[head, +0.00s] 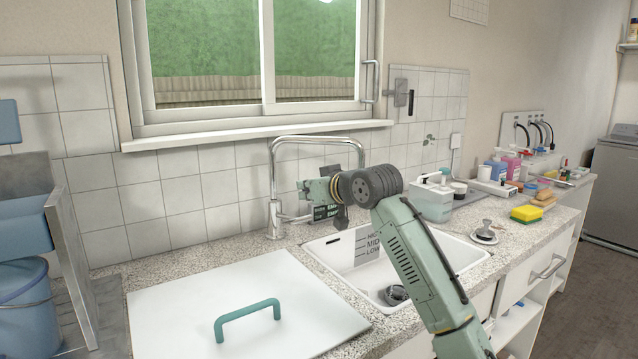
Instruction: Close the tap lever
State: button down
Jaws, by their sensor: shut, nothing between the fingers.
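The chrome tap (274,185) stands behind the sink, with a tall squared spout reaching right over the basin. Its lever (293,218) sticks out to the right from the lower part of the post. My gripper (308,190) is shut and empty, pointing left at about the height of the spout's lower half, just right of the post and slightly above the lever in the picture. I cannot tell whether it touches the tap or lever. My gripper and wrist hide part of the spout's right end.
The white sink (335,249) lies below my arm. A white board (180,310) with a green handle covers the counter at front left. A soap dispenser (432,197), a sponge (526,213) and several bottles stand to the right. A tiled wall and window are behind.

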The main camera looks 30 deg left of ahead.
aim_at(303, 218)
jog(key=f, duration=0.4)
jog(key=shift+a+p, duration=0.2)
jog(key=shift+p, duration=0.15)
jog(key=shift+f, duration=0.15)
jog(key=f+y+b, duration=0.1)
jog(key=b, duration=0.1)
jog(key=f+b, duration=0.2)
jog(key=shift+s+d+f+y+b, duration=0.1)
jog(key=shift+s+d+y+b, duration=0.05)
jog(key=shift+d+y+b, duration=0.25)
jog(key=shift+d+f, duration=0.3)
jog(key=shift+f, duration=0.15)
